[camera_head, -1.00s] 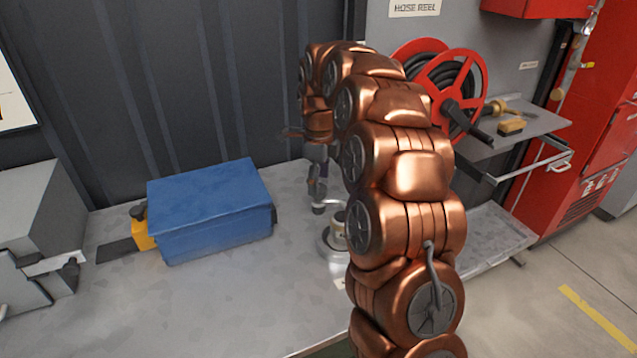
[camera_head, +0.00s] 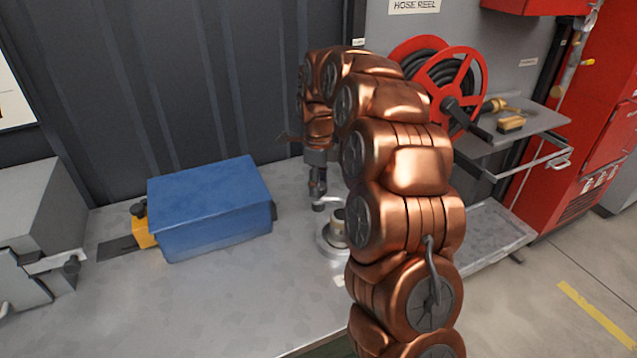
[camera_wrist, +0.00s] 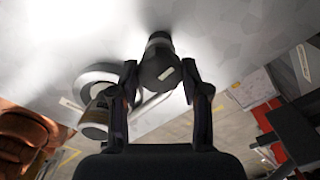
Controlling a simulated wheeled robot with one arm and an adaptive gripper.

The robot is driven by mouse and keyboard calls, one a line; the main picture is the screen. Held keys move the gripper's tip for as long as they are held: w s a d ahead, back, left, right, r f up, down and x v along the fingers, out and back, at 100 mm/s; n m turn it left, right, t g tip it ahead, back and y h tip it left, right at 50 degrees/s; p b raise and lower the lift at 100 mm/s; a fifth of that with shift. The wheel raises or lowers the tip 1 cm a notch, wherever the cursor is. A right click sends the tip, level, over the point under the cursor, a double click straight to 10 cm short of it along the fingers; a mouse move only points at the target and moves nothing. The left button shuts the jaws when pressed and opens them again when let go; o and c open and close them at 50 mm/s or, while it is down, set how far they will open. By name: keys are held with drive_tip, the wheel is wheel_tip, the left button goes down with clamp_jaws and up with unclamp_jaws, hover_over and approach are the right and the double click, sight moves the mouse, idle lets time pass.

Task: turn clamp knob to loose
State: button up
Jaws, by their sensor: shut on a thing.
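The clamp knob (camera_wrist: 160,68) is dark and round, with a short pale mark on its face. In the wrist view it sits between the two dark fingers of my gripper (camera_wrist: 158,75), which is shut on it. In the head view my gripper (camera_head: 318,188) points down over the bench, just behind a round fixture. The knob is too small there to separate clearly from the fingertips. The fixture's pale ring base (camera_head: 327,246) and short cylinder (camera_head: 338,228) stand beside the gripper, partly hidden by my arm. The cylinder (camera_wrist: 97,118) also shows left of the fingers in the wrist view.
A blue box (camera_head: 211,208) stands on the grey bench (camera_head: 235,290) to the left, with a yellow item (camera_head: 143,230) beside it. A grey machine (camera_head: 35,235) is at far left. A red hose reel (camera_head: 455,85) and shelf are at right. The front bench is clear.

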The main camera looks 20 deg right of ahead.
drive_tip(key=shift+c, duration=1.3)
